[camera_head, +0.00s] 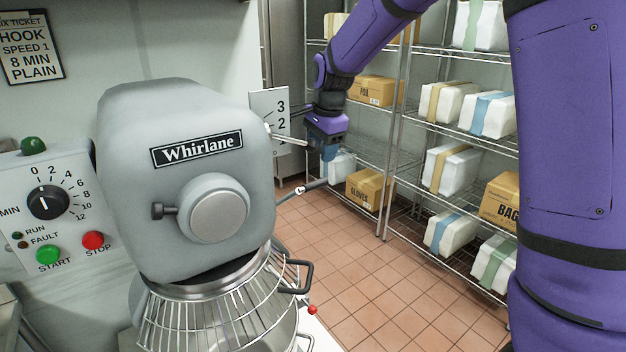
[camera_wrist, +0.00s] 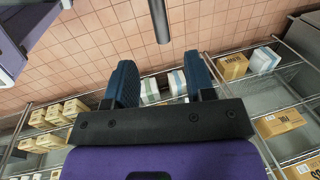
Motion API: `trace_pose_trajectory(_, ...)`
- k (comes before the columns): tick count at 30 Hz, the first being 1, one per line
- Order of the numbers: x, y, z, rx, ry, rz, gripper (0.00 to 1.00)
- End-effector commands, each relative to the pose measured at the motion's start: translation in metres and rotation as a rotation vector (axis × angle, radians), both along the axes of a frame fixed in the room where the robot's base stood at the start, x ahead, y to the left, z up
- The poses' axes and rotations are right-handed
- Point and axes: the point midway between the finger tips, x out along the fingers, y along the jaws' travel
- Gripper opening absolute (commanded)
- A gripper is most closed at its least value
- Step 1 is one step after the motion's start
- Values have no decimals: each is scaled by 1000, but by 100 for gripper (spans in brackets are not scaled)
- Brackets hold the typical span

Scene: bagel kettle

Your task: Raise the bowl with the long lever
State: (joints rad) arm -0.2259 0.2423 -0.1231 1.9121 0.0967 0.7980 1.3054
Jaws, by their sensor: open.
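The grey mixer (camera_head: 185,120) marked "Whirlane" stands at left in the head view. Its metal bowl (camera_head: 235,330) is partly hidden by the wire guard (camera_head: 225,300). A long lever (camera_head: 312,186) with a dark grip sticks out from the mixer's right side, sloping slightly up to the right. In the wrist view a dark rod end (camera_wrist: 158,22), seemingly this lever's grip, shows beyond the gap between the fingers. My gripper (camera_head: 329,153) is open and empty, just above the lever's outer end and apart from it. Both blue fingers also show in the wrist view (camera_wrist: 161,75).
A shorter speed lever (camera_head: 288,138) sits by the numbered plate (camera_head: 268,112), close left of my gripper. Wire shelves (camera_head: 395,160) with boxes and wrapped packs stand behind. The control panel (camera_head: 55,215) is at far left. The tiled floor (camera_head: 360,270) is clear.

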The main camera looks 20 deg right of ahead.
Motion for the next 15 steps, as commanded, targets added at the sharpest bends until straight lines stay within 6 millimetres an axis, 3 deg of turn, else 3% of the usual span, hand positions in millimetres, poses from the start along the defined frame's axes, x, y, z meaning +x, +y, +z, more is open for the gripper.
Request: trace_pose_trajectory(15,15,5,-82,0,3,1,50)
